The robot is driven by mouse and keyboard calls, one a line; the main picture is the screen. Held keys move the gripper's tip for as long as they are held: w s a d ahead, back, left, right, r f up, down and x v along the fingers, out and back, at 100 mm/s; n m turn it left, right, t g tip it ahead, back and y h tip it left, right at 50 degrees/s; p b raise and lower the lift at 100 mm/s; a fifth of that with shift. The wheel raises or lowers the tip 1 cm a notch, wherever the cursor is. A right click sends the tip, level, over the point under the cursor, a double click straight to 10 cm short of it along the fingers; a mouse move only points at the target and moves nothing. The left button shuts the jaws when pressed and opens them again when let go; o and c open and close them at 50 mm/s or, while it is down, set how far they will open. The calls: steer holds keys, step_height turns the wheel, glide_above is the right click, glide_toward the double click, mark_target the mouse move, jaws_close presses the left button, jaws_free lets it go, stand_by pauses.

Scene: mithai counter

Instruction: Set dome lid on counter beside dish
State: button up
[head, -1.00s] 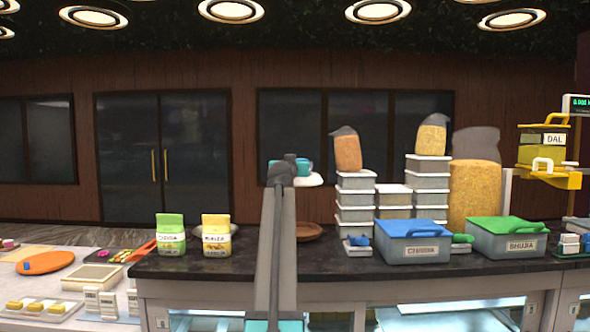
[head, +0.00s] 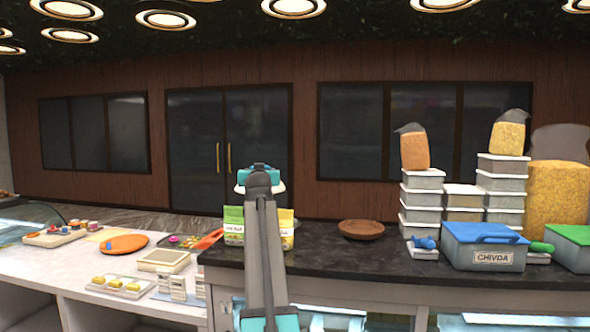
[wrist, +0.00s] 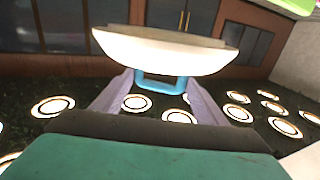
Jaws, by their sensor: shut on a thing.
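My gripper (wrist: 159,86) is shut on a blue loop handle below a broad white rounded piece in the wrist view; I take this to be the dome lid (wrist: 165,50). The lid is held up in the air, clear of the counter. In the head view my arm hides most of the lid; a bit of its white edge (head: 280,187) shows beside the wrist, and the fingers are hidden. A brown shallow dish (head: 361,229) sits on the dark counter (head: 340,262), right of my arm. I cannot tell whether it is the task's dish.
Snack pouches (head: 234,226) stand on the counter, partly behind my arm. A blue-lidded CHIVDA box (head: 485,247) and stacked containers (head: 422,200) fill the right. On the lower white counter (head: 60,262) are an orange round board (head: 124,244) and small trays. Dark counter in front of the brown dish is clear.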

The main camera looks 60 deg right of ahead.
steer(key=w+a+f+n+t+y, duration=0.25)
steer(key=w+a, duration=0.35)
steer(key=a, duration=0.5)
steer(key=w+a+f+n+t+y, duration=0.15)
steer(key=w+a+f, duration=0.35)
steer(key=a, duration=0.5)
steer(key=w+a+f+n+t+y, duration=0.1)
steer(key=w+a+f+y, duration=0.1)
steer(key=w+a, duration=0.7)
steer(key=a+f+n+y, duration=0.1)
steer(key=a+f, duration=0.5)
steer(key=a, duration=0.7)
steer(key=s+a+f+n+t+y, duration=0.1)
steer(key=a+f+y, duration=0.3)
steer(key=a, duration=0.9)
steer(key=s+a+f+n+t+y+b, duration=0.1)
steer(key=a+f+n+y, duration=0.2)
steer(key=a+f, duration=0.5)
steer(key=a, duration=0.6)
steer(key=shift+r, duration=0.1)
